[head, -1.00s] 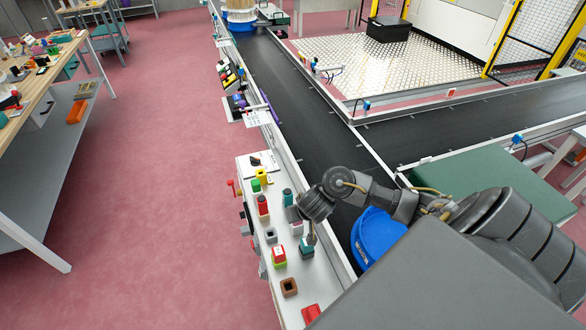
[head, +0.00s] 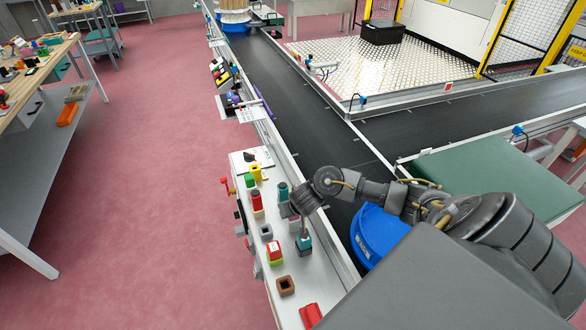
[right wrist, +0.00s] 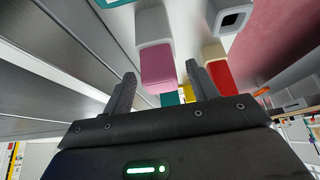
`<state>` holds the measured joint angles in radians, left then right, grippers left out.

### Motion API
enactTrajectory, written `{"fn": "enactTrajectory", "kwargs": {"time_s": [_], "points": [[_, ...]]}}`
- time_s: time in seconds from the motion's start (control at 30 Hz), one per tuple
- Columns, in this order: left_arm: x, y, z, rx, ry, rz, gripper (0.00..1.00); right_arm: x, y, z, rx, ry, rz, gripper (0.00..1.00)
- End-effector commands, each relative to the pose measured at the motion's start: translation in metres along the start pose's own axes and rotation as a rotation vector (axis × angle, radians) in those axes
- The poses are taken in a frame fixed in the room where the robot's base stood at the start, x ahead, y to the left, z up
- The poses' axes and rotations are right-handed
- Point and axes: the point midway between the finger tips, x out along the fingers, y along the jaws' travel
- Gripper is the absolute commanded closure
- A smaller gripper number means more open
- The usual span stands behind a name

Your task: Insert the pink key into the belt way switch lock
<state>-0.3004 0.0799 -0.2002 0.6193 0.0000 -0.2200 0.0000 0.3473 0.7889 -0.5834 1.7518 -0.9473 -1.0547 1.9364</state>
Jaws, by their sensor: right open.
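The pink key (right wrist: 157,70) is a block with a pink end, seen between the open fingers of my right gripper (right wrist: 161,73) in the right wrist view. The fingers do not visibly touch the key. In the head view my right gripper (head: 304,232) points down over the row of blocks on the narrow white table (head: 258,276), and the arm largely hides the pink key. I cannot tell which block is the belt way switch lock. My left gripper is out of view.
Close by stand a red-and-cream block (head: 257,200), a teal block (head: 304,245), a hollow grey block (head: 266,232), a red-and-green block (head: 274,252) and a hollow brown block (head: 286,286). A black conveyor (head: 300,120) and blue item (head: 376,235) lie right.

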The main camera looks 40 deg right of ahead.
Motion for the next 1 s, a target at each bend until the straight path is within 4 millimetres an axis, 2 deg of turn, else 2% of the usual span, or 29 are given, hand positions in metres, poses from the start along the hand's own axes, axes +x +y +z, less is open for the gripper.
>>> {"fn": "enactTrajectory", "kwargs": {"time_s": [0.03, 0.1, 0.37, 0.73, 1.0], "points": [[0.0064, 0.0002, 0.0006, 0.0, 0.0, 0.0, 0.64, 0.0079, -0.0001, 0.0012, 0.0, 0.001, 0.0, 0.42], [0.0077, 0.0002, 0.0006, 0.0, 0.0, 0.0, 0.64, 0.0115, 0.0001, 0.0003, 0.001, 0.001, 0.001, 0.42], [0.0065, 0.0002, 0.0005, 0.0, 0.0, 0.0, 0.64, 0.0115, -0.0003, -0.0004, -0.001, 0.001, -0.001, 0.42], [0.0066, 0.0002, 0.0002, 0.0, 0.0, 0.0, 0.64, 0.0114, -0.0004, -0.0003, 0.0, 0.001, -0.001, 0.9], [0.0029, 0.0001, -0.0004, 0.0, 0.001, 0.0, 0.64, 0.0068, -0.0006, -0.0034, 0.001, 0.002, -0.002, 0.9]]}}
